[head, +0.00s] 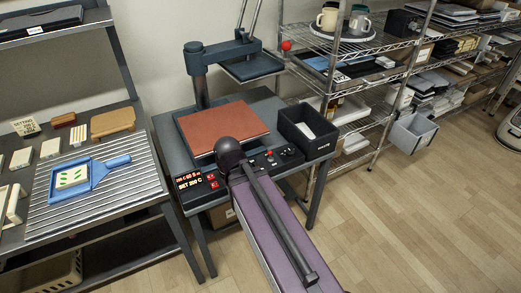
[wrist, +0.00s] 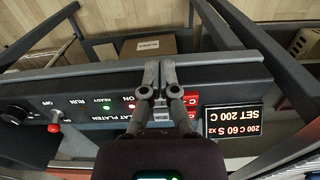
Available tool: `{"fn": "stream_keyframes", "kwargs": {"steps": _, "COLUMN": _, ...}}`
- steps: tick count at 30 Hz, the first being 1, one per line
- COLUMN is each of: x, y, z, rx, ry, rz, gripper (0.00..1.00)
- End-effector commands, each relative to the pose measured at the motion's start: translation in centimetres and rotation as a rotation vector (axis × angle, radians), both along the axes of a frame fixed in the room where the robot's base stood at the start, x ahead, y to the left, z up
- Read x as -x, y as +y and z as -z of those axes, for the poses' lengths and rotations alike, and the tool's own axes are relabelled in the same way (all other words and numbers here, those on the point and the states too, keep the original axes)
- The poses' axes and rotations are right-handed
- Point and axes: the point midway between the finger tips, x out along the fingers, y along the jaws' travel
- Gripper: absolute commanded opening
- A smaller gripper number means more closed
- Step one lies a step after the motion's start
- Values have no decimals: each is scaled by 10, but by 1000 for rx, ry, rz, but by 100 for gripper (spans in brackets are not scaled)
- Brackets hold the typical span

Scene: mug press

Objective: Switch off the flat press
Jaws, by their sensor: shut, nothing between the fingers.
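The flat press has a red-brown lower pad (head: 222,128) and a dark upper plate (head: 252,67) set back from it on a post. Its control panel (head: 275,160) runs along the front of its table. A lit display (wrist: 232,122) shows 200 C, 60 S and SET 200 C. My gripper (wrist: 158,72) is shut and empty over the panel, between the ON label and the red buttons (wrist: 191,100). It hides the panel part beneath; contact is unclear. In the head view my arm hides the gripper.
A red-tipped lever (wrist: 55,127) and a black knob (wrist: 14,115) sit farther along the panel. A black bin (head: 308,128) stands right of the pad. A ribbed table (head: 100,205) with a blue tray is at left. Wire shelves stand at right; open floor is front right.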

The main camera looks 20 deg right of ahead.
Motion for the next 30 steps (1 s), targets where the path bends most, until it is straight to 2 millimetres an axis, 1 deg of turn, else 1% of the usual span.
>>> {"fn": "stream_keyframes", "kwargs": {"steps": 11, "x": -1, "y": 0, "z": 0, "rx": 0, "ry": 0, "rz": -1, "gripper": 0}}
{"fn": "stream_keyframes", "kwargs": {"steps": 14, "x": -5, "y": -3, "z": -3, "rx": -2, "ry": 0, "rz": -5, "gripper": 0}}
{"fn": "stream_keyframes", "kwargs": {"steps": 17, "x": -15, "y": -11, "z": -8, "rx": -6, "ry": 1, "rz": -16, "gripper": 0}}
{"fn": "stream_keyframes", "kwargs": {"steps": 20, "x": -31, "y": -32, "z": -17, "rx": -13, "ry": 2, "rz": -42, "gripper": 0}}
{"fn": "stream_keyframes", "kwargs": {"steps": 23, "x": -52, "y": -53, "z": -28, "rx": -23, "ry": 2, "rz": -72, "gripper": 0}}
{"fn": "stream_keyframes", "kwargs": {"steps": 26, "x": -76, "y": -80, "z": -41, "rx": -34, "ry": 1, "rz": -108, "gripper": 0}}
{"fn": "stream_keyframes", "kwargs": {"steps": 30, "x": -108, "y": -122, "z": -59, "rx": -52, "ry": -4, "rz": -166, "gripper": 0}}
